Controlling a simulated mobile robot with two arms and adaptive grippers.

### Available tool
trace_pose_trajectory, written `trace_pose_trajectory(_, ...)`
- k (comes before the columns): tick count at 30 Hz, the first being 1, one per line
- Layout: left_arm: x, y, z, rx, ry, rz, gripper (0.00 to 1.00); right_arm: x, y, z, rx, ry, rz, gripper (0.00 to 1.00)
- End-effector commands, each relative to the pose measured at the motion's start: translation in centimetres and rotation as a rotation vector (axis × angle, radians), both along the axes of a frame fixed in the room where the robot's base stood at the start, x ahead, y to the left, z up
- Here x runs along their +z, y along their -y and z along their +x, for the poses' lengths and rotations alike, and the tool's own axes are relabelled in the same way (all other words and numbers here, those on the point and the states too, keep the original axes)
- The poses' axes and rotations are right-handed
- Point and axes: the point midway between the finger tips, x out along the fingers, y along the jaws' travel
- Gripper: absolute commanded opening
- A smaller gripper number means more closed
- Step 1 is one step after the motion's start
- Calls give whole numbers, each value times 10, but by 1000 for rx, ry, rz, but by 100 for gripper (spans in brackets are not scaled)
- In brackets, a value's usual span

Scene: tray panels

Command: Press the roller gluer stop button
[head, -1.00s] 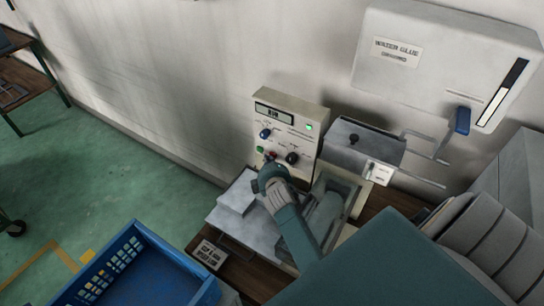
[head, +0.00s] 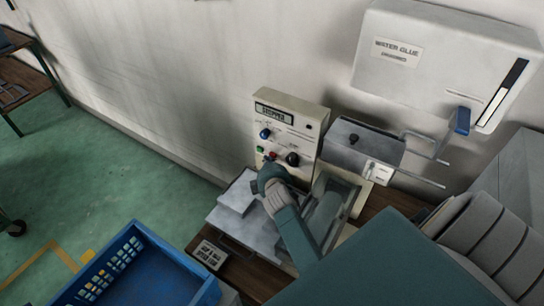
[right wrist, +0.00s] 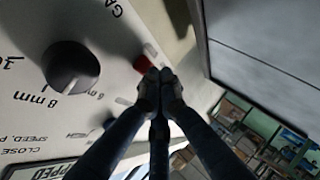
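The roller gluer control panel (head: 284,118) stands against the wall, and its display (head: 274,112) reads STOPPED. The lamp at the panel's upper right is dark. The red stop button (right wrist: 144,64) shows just beyond my fingertips in the right wrist view. It also shows small on the lower panel (head: 273,154) in the head view. My right gripper (head: 267,168) has its fingers together and empty, its tips (right wrist: 155,75) close to the button. I cannot tell whether they touch it. My left gripper is not in view.
A black knob (head: 292,159), a blue knob (head: 265,133) and a green button (head: 260,149) sit around the red button. The roller unit is to the right, under the water glue tank (head: 440,60). A blue crate (head: 135,270) stands at the lower left.

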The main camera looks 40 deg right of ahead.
Motion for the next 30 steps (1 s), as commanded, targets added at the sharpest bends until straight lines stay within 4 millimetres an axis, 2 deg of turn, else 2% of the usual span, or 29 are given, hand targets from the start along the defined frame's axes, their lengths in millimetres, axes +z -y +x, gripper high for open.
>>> trace_pose_trajectory(4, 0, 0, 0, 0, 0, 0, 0, 0, -7, -3, 0, -1, 1, 0)
trace_pose_trajectory(14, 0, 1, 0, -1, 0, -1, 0, -1, -9, -4, 0, -1, 1, 0)
trace_pose_trajectory(30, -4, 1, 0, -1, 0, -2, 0, -2, -53, -22, 1, -3, 3, 0)
